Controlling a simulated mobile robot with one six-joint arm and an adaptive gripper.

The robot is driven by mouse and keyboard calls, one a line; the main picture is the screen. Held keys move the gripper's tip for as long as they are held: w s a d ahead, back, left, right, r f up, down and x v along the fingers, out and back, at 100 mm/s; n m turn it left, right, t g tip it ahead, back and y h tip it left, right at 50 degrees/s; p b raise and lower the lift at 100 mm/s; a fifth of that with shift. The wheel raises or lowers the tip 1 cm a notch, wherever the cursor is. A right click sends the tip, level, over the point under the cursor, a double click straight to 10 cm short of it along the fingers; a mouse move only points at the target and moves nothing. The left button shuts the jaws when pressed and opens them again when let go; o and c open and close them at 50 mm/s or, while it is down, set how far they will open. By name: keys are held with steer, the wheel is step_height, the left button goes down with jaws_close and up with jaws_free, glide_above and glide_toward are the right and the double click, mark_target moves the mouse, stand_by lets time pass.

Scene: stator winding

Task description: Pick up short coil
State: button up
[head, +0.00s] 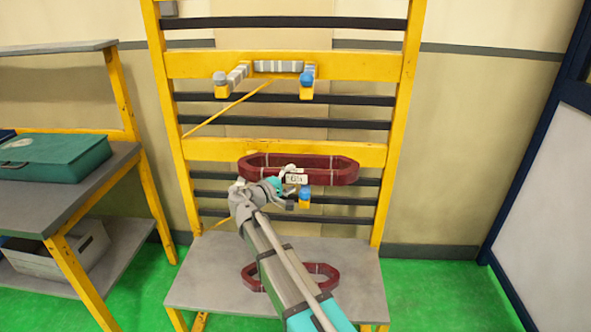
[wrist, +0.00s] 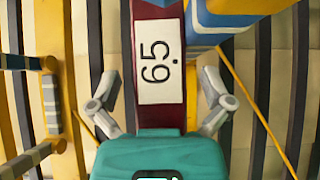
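A dark red elongated coil (head: 335,172) hangs on the middle of the yellow rack, with a white label on its front. It also shows in the wrist view (wrist: 157,118), running up from my gripper, its label (wrist: 160,60) reading "65" sideways. A second dark red coil (head: 328,272) lies on the grey lower shelf, partly hidden by my arm, and looks smaller. The frames do not name either as short. My gripper (wrist: 158,85) is at the hanging coil's front; its fingers are apart on either side of it, with gaps visible. It also shows in the head view (head: 280,184).
Blue-tipped yellow pegs (head: 306,82) stick out above, with a grey-striped piece (head: 278,66) there. Another blue-tipped peg (head: 304,196) is close right of my gripper. A side table (head: 60,205) with a green case (head: 55,158) stands left; green floor is clear at right.

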mark_target(292, 172)
steer(key=c, duration=1.3)
steer(key=shift+r, duration=0.2)
step_height(292, 172, up, 3)
steer(key=p, duration=0.3)
steer(key=shift+f, duration=0.1)
steer(key=s+a+r+p, duration=0.5)
steer(key=s+r+p, duration=0.4)
steer(key=s, duration=0.4)
steer(key=shift+a+r+p, duration=0.15)
steer(key=shift+r+p, duration=0.25)
steer(key=shift+p, duration=0.1)
